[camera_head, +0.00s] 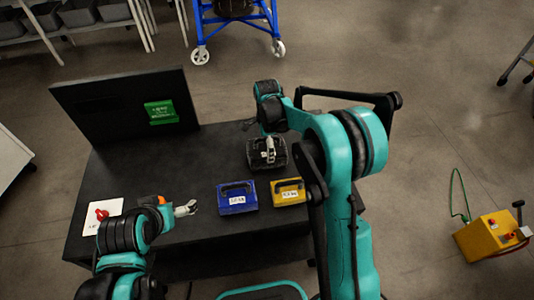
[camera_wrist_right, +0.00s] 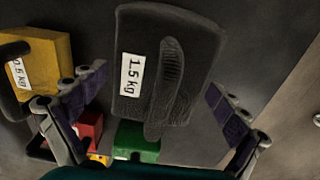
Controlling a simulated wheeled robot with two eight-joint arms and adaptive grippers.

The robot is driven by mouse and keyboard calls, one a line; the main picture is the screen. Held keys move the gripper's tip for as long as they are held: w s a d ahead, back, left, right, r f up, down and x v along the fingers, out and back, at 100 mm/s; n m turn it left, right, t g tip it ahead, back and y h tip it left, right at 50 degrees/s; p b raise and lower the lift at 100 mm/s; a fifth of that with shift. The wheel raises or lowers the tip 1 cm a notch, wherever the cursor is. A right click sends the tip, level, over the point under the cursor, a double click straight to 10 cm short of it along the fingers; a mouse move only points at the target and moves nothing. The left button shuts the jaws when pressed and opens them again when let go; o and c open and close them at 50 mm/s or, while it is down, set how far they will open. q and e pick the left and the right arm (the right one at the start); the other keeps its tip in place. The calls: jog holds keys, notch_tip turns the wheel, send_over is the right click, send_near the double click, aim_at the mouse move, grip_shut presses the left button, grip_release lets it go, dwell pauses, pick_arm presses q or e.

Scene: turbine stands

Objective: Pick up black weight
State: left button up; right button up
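The black weight (camera_head: 253,160) lies on the dark table in the head view, partly hidden by my right gripper (camera_head: 268,153). In the right wrist view the black weight (camera_wrist_right: 200,45) shows a white "1.5 kg" label and a raised handle. My right gripper (camera_wrist_right: 157,85) is open above it, one finger on each side, with gaps between the fingers and the weight. Nothing is between the fingertips except the view of the weight. My left gripper (camera_head: 186,208) is over the table's left part, away from the weights; its fingers look apart and empty.
A blue weight (camera_head: 237,198) and a yellow weight (camera_head: 288,192) lie in front of the black one. A white sheet with a red item (camera_head: 102,214) is at the left. A dark upright panel (camera_head: 105,105) stands at the table's back. The wrist view also shows a green block (camera_wrist_right: 138,140).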

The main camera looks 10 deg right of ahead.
jog(key=c, duration=1)
jog(key=shift+r, duration=0.1)
jog(key=shift+c, duration=0.2)
notch_tip(320, 180, up, 10)
jog(key=p, duration=0.3)
jog(key=shift+w, duration=0.1)
